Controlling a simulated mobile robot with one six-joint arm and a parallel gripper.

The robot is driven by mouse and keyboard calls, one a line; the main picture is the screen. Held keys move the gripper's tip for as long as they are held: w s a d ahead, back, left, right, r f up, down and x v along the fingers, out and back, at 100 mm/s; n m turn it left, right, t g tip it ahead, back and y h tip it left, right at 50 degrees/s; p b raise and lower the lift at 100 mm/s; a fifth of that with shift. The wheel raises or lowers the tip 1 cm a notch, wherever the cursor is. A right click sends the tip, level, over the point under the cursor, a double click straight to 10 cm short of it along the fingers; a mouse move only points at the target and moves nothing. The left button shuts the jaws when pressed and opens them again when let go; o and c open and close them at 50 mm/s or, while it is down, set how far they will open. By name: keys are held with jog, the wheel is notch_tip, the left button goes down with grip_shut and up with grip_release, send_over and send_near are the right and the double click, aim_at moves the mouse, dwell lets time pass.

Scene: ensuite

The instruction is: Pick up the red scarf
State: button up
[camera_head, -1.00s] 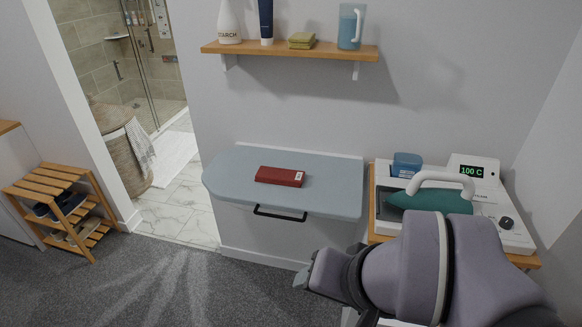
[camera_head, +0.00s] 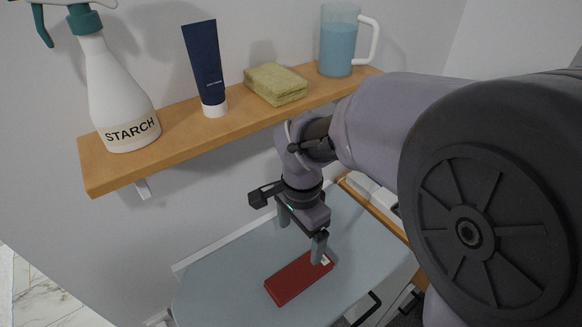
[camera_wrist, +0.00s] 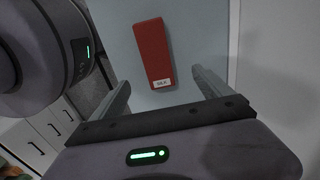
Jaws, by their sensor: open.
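The red scarf (camera_head: 296,280) is a flat, folded red rectangle with a small white label at one end. It lies on the grey-blue ironing board (camera_head: 222,287). In the wrist view the scarf (camera_wrist: 152,48) lies ahead of the fingertips, its labelled end nearest, and the label reads "SILK". My gripper (camera_head: 300,238) is open and empty above the board, its fingers pointing down over the labelled end. In the wrist view the two fingers of my gripper (camera_wrist: 160,82) stand apart on either side of the scarf's line. I cannot tell the exact height gap.
A wooden shelf (camera_head: 180,140) on the wall holds a starch spray bottle (camera_head: 118,95), a blue tube (camera_head: 206,68), a sponge (camera_head: 275,84) and a jug of blue liquid (camera_head: 339,45). My arm passes close to the shelf's right end. The board around the scarf is clear.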

jog(key=b, duration=0.3)
send_over(300, 273)
jog(key=w, duration=0.1)
notch_tip(300, 273, down, 8)
jog(key=shift+f, duration=0.25)
jog(key=f+b, duration=0.1)
jog(key=f, duration=0.1)
jog(key=s+f+b, duration=0.1)
jog(key=f, duration=0.1)
jog(key=shift+f, duration=0.25)
jog(key=shift+f+b, duration=0.3)
jog(key=shift+f, duration=0.15)
jog(key=shift+r, duration=0.1)
jog(key=shift+c, duration=0.4)
jog(key=c, duration=1.4)
